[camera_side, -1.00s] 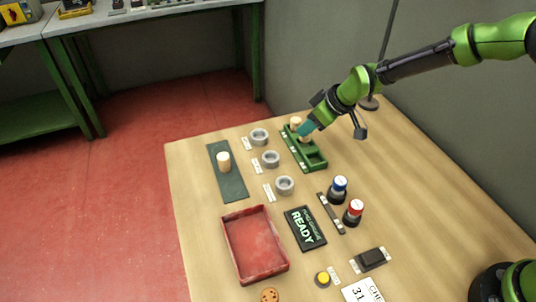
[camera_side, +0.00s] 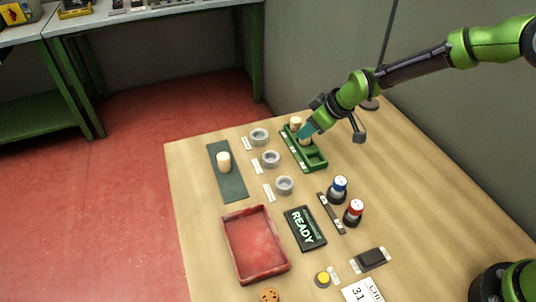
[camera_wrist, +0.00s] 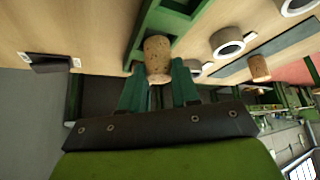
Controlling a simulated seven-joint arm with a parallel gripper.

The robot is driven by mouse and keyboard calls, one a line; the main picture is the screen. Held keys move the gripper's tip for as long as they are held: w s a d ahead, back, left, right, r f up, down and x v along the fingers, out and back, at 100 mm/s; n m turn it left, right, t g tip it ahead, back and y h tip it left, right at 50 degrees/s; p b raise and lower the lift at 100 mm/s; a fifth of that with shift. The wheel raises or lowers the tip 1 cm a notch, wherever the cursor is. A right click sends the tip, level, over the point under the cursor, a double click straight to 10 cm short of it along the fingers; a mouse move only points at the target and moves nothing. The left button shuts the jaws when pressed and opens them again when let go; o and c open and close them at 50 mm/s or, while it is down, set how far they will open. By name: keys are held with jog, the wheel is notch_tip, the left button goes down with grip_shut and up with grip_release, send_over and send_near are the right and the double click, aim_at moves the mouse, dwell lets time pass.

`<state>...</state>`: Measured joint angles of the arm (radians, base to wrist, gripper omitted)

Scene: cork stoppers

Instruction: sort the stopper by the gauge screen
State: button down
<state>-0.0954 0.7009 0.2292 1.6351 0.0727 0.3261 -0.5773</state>
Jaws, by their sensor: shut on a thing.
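My gripper (camera_side: 307,131) is at the green rack (camera_side: 318,164), its teal fingers shut on a cork stopper (camera_side: 305,141). The wrist view shows this speckled cork (camera_wrist: 158,58) between the fingertips, beside the rack wall; I cannot tell whether its lower end is still inside a compartment. Another cork (camera_side: 295,122) stands at the rack's far end. The rack's near compartments look empty. A pale stopper (camera_side: 223,160) stands upright on a dark green mat (camera_side: 233,187). The gauge screen (camera_side: 305,228) reads READY.
Three grey rings (camera_side: 270,159) with white labels stand between mat and rack. A red tray (camera_side: 229,238) is empty. Blue-topped (camera_side: 339,186) and red-topped (camera_side: 354,211) items, a yellow button (camera_side: 323,278) and a black box (camera_side: 370,257) stand nearer. The table's right side is clear.

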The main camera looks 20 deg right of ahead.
jog(key=shift+f, duration=0.8)
dwell(0.8)
jog(key=c, duration=0.8)
grip_release()
jog(key=shift+o, duration=0.2)
jog(key=shift+r, duration=0.1)
jog(key=v, duration=1.6)
jog(key=shift+s+r, duration=0.25)
jog(key=shift+s, duration=0.05)
jog(key=shift+d, duration=0.1)
jog(key=s+d+r+m, duration=0.2)
jog(key=s+d+m, duration=0.1)
jog(key=s, duration=0.4)
jog(key=s+d+r+m+t+h, duration=0.1)
jog(key=s+d+r+m, duration=0.1)
jog(key=s, duration=0.6)
jog(key=s+d+r+m, duration=0.3)
jog(key=s+d+m, duration=0.1)
jog(key=s, duration=0.3)
jog(key=shift+s+d+m+t+h, duration=0.3)
jog(key=shift+d+m+t, duration=0.1)
jog(key=shift+m, duration=0.5)
